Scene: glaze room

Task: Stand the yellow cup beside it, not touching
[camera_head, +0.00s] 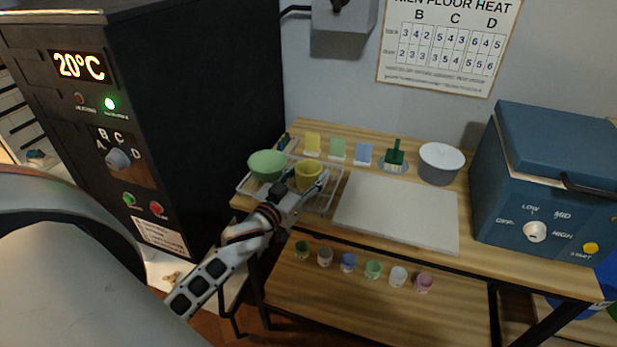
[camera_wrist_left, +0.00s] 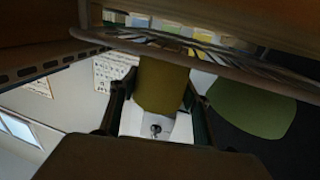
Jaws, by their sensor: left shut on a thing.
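The yellow cup (camera_head: 309,174) is upright over the right part of the white wire rack (camera_head: 329,201). My left gripper (camera_head: 303,187) is shut on it, reaching in from the front left. In the left wrist view the yellow cup (camera_wrist_left: 162,84) sits between the two fingers of my left gripper (camera_wrist_left: 158,98). A green bowl (camera_head: 266,165) stands on the left part of the rack. In the left wrist view the bowl (camera_wrist_left: 250,108) is apart from the cup. I cannot tell whether the cup's base touches the rack. My right gripper is out of view.
A pale board (camera_head: 395,212) lies right of the rack. Coloured tiles (camera_head: 337,148), a green brush (camera_head: 395,154) and a white pot (camera_head: 440,163) stand behind. A black kiln (camera_head: 190,90) rises close on the left; a blue kiln (camera_head: 545,190) stands right. Small cups (camera_head: 348,262) line the lower shelf.

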